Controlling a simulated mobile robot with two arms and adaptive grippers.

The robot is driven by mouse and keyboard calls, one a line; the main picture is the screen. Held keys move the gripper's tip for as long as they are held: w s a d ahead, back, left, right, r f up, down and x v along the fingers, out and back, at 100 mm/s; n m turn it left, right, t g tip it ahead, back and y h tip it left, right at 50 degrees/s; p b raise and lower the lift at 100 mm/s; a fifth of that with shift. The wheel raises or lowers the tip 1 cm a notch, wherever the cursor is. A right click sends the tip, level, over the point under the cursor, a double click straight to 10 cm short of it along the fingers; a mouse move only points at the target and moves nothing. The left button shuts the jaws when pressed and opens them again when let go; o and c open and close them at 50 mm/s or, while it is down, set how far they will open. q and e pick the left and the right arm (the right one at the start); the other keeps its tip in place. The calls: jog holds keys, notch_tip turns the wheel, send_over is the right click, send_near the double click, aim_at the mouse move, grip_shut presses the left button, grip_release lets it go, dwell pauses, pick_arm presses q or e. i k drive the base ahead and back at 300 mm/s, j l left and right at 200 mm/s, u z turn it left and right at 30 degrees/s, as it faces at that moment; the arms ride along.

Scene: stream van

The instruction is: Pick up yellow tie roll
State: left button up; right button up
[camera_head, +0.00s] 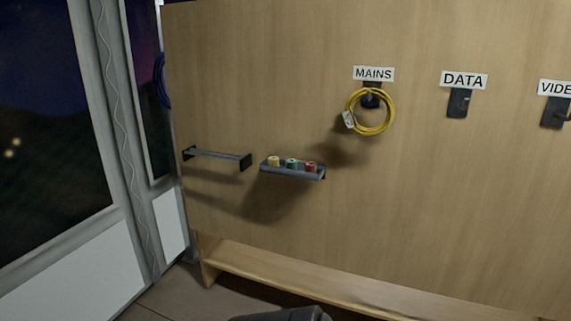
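The yellow tie roll (274,161) stands at the left end of a small grey shelf (292,173) fixed to the wooden panel. A green roll (292,163) stands in the middle of that shelf and a red roll (310,167) at its right end. The rolls look small and upright. Neither gripper can be made out in this view. A dark grey part at the bottom edge looks like my own body.
A grey rail (216,155) sticks out left of the shelf. A yellow cable coil (371,111) hangs on the MAINS hook; the DATA hook (458,102) is empty. A wooden ledge (300,281) runs low along the panel. A window wall stands at left.

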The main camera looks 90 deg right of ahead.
aim_at(274, 162)
jog(key=z, duration=2.3)
